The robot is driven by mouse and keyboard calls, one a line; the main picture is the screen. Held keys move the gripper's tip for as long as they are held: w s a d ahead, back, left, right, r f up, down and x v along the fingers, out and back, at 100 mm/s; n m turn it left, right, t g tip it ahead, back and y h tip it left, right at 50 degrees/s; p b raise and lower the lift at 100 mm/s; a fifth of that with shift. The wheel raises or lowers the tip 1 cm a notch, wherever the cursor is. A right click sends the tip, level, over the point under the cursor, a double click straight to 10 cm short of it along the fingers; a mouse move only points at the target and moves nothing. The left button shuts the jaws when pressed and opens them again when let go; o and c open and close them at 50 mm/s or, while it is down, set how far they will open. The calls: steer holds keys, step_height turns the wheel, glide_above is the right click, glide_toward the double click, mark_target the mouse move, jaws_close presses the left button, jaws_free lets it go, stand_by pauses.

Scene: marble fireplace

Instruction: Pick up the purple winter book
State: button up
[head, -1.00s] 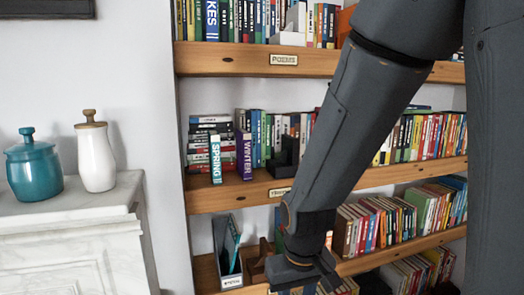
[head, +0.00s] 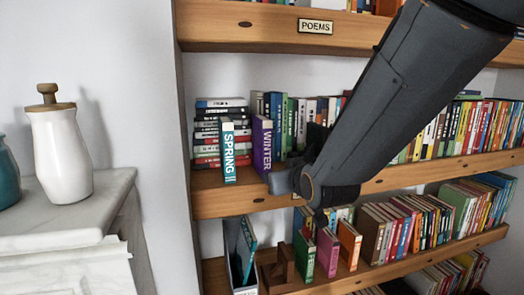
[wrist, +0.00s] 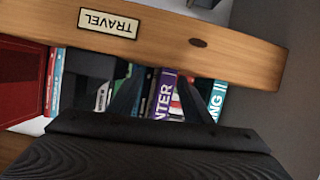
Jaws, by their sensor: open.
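The purple winter book (head: 262,145) stands upright on the middle shelf, its spine reading WINTER. The teal spring book (head: 229,150) stands to its left, in front of a stack of lying books. My gripper (head: 279,182) is in front of this shelf, near the lower right of the purple book. In the wrist view, which is upside down, my gripper (wrist: 160,75) is open with its dark fingers apart. The purple book (wrist: 165,92) shows in the gap between them. I cannot tell how far the fingertips are from it.
The wooden shelf edge (wrist: 245,60) with a TRAVEL label (wrist: 108,24) runs close to the gripper. More upright books (head: 287,125) stand right of the purple book. The POEMS shelf (head: 250,30) is above. A white jar (head: 60,150) stands on the marble mantel (head: 90,205) at left.

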mark_target(266, 147)
steer(key=a+r+t, duration=0.1)
steer(key=w+a+r+t, duration=0.1)
steer(key=r, duration=0.1)
steer(key=w+a+r+t+y, duration=0.1)
steer(key=r, duration=0.1)
steer(key=shift+w+r, duration=0.15)
steer(key=shift+r, duration=0.1)
steer(key=shift+w+r+m+t, duration=0.25)
steer(key=shift+r+m+t, duration=0.05)
steer(key=shift+m+t, duration=0.1)
steer(key=shift+p+x, duration=0.45)
steer(key=shift+x, duration=0.95)
steer(key=w, duration=0.1)
steer(key=w+p, duration=0.1)
steer(key=w+r+p, duration=0.1)
steer(key=shift+w+a, duration=0.4)
steer(key=shift+w+a+f, duration=0.1)
steer(key=shift+w+a, duration=0.05)
steer(key=shift+w, duration=0.35)
steer(key=shift+c, duration=0.4)
jaws_close()
